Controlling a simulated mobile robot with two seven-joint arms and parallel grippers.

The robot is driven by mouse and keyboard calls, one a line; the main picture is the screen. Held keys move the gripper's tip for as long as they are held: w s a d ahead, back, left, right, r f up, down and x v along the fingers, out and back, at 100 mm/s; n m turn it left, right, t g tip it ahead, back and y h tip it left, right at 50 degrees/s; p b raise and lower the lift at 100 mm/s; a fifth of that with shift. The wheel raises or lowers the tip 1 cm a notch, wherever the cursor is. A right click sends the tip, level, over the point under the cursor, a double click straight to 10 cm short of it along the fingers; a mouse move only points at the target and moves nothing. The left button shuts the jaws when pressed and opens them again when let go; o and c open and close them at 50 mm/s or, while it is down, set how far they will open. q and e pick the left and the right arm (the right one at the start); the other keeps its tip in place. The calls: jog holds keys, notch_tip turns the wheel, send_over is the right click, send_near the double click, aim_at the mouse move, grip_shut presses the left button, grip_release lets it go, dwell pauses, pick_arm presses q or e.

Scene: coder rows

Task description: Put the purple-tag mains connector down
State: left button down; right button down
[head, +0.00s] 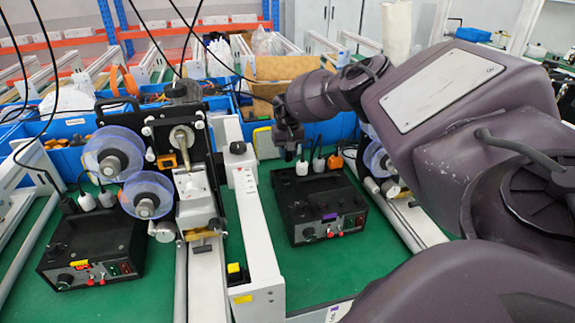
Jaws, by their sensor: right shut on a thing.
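My right gripper (289,142) reaches in from the right and points down above the back left edge of a black control box (318,205). The box has a purple tag (329,217) on its front. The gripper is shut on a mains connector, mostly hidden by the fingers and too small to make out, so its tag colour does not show. Just below and right of the fingertips, white-bodied connectors (302,168) with dark cables stand at the back of the box. Whether the held connector touches the box I cannot tell. My left gripper is out of view.
Blue bins (62,160) line the back. Green mat (310,280) is free before the middle box.

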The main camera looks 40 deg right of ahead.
jog(key=shift+f+b, duration=0.4)
jog(key=shift+f, duration=1.95)
jog(key=shift+r, duration=0.1)
jog(key=shift+f+b, duration=0.35)
jog(key=shift+f, duration=0.25)
jog(key=c, duration=0.9)
grip_release()
jog(key=shift+r, duration=0.1)
